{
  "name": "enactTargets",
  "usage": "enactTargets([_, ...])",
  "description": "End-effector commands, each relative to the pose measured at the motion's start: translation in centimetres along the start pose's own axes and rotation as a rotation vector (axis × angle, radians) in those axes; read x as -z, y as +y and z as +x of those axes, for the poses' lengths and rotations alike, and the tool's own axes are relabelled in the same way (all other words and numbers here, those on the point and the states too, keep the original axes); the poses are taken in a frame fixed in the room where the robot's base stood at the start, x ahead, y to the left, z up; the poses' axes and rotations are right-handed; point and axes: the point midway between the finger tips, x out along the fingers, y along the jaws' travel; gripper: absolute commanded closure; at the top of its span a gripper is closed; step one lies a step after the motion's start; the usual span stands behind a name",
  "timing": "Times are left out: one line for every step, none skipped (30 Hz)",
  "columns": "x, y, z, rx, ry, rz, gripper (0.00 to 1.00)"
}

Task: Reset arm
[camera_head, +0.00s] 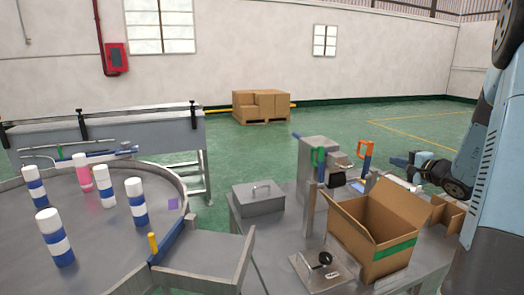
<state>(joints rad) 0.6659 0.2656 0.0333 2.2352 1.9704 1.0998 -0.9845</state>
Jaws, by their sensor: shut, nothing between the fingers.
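My arm (490,125) comes down along the right side of the view. Its wrist bends left behind the open cardboard box. My gripper (397,161) is small in the picture, at the far end of the wrist, above the back right of the metal worktable (275,235). It is shut and empty. It is apart from the aerosol cans, which stand far to the left. The fingers are too small to see in detail.
Several white-and-blue cans (136,200) and one pink can (82,172) stand on the round table at left.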

Motion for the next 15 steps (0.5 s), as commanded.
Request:
enactTargets([0.0,0.0,0.0,0.0,0.0,0.0,1.0])
enactTargets([0.0,0.0,0.0,0.0,0.0,0.0,1.0])
enactTargets([0.0,0.0,0.0,0.0,0.0,0.0,1.0])
enactTargets([0.0,0.0,0.0,0.0,0.0,0.0,1.0])
enactTargets([0.0,0.0,0.0,0.0,0.0,0.0,1.0])
enactTargets([0.0,0.0,0.0,0.0,0.0,0.0,1.0])
enactTargets([0.0,0.0,0.0,0.0,0.0,0.0,1.0])
enactTargets([0.0,0.0,0.0,0.0,0.0,0.0,1.0])
enactTargets([0.0,0.0,0.0,0.0,0.0,0.0,1.0])
enactTargets([0.0,0.0,0.0,0.0,0.0,0.0,1.0])
enactTargets([-0.1,0.0,0.0,-0.001,-0.001,0.0,1.0])
enactTargets([-0.3,-0.1,0.1,-0.002,-0.006,-0.002,1.0])
enactTargets([-0.6,-0.2,0.1,-0.005,-0.013,-0.005,1.0])
enactTargets([-1.1,-0.4,0.1,-0.009,-0.025,-0.01,1.0])
enactTargets([-2.0,-0.7,0.2,-0.017,-0.047,-0.018,1.0])
